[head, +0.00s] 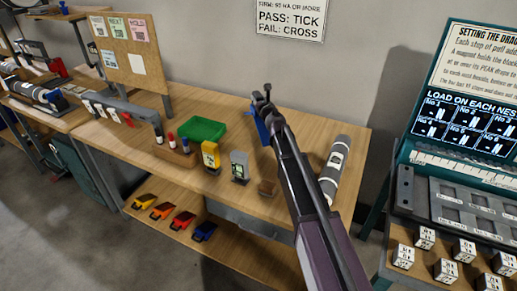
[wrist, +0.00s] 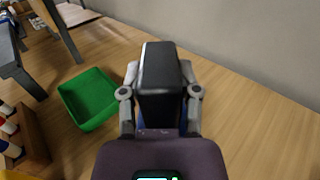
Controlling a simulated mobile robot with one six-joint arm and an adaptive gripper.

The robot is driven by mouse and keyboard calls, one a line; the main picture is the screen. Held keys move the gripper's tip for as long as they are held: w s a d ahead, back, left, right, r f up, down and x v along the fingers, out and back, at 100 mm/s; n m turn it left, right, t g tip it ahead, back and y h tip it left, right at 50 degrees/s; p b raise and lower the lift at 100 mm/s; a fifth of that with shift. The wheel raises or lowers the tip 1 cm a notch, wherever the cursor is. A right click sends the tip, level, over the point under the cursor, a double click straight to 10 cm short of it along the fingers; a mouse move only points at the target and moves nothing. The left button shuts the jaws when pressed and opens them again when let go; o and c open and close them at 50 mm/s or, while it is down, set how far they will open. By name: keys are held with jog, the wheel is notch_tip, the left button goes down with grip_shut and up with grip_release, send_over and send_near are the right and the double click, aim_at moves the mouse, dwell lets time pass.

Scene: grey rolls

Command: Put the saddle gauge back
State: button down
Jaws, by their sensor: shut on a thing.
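My gripper (head: 265,110) is over the back of the wooden bench, right of the green tray. In the wrist view my gripper (wrist: 160,88) has its two grey fingers closed on either side of a black block (wrist: 160,62) with some blue below it. This held thing seems to be the saddle gauge; a blue part of it (head: 262,131) shows beside my gripper in the head view. Its lower part is hidden, and I cannot tell whether it touches the bench.
The green tray (head: 204,131) and a brown box of markers (head: 176,156) stand left. A yellow device (head: 211,155), a grey device (head: 239,166) and a small brown block (head: 267,187) line the front. A grey roll (head: 335,170) lies right. Several coloured tools sit on the lower shelf (head: 170,228).

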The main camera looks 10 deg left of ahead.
aim_at(268, 142)
dwell(0.3)
notch_tip(268, 142, down, 6)
jog(key=b, duration=0.6)
jog(key=shift+f, duration=0.2)
jog(key=shift+f+b, duration=1.8)
jog(key=shift+b, duration=0.2)
jog(key=shift+f, duration=0.15)
jog(key=shift+c, duration=1.6)
grip_release()
jog(key=shift+r, duration=0.2)
jog(key=v, duration=1.2)
